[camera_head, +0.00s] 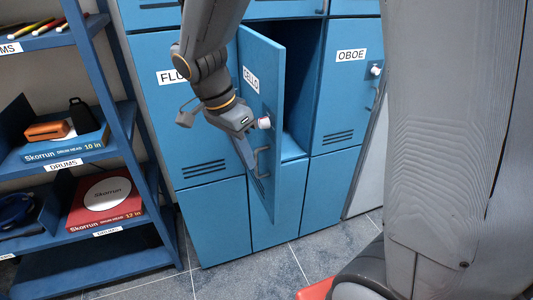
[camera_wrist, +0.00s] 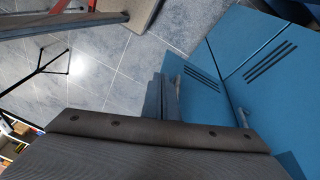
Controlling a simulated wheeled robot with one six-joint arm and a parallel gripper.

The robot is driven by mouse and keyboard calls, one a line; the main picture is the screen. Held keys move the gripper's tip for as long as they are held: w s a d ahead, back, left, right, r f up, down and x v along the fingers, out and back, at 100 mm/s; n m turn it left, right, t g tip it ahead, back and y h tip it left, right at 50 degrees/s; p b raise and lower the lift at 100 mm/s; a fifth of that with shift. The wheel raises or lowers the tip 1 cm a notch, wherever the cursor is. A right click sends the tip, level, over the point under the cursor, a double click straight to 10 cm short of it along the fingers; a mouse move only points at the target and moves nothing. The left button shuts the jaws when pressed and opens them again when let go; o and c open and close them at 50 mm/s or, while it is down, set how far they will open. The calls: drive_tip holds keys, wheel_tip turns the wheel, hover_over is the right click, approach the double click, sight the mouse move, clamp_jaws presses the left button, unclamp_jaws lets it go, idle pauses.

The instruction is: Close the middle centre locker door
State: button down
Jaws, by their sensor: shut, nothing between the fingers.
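The middle centre locker door (camera_head: 262,85) is blue, labelled CELLO, with a white knob (camera_head: 264,122) and a grey handle (camera_head: 262,162). It stands open, swung out from its left side, with its labelled outer face towards the left. The dark locker interior (camera_head: 300,85) shows to its right. My gripper (camera_head: 257,172) is shut and empty, pointing down in front of the outer face near the handle. I cannot tell whether it touches the door. In the wrist view my gripper (camera_wrist: 165,95) appears partly behind the wrist housing.
The FLUTE locker door (camera_head: 205,130) on the left and the OBOE door (camera_head: 340,110) on the right look shut. A blue shelf (camera_head: 110,262) with drum goods stands at the left. Tiled floor (camera_head: 235,282) lies free in front.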

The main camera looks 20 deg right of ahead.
sight(266, 162)
wheel_tip(266, 162, up, 4)
drive_tip(key=w+a+m+h+p, duration=0.1)
drive_tip(key=w+a+m+p, duration=0.1)
drive_tip(key=m, duration=0.2)
drive_tip(key=d+f+p, duration=0.4)
drive_tip(key=d+f, duration=0.3)
drive_tip(key=f, duration=0.2)
drive_tip(key=shift+w+d+f, duration=0.2)
drive_tip(key=shift+d+f, duration=0.05)
drive_tip(key=shift+d, duration=0.1)
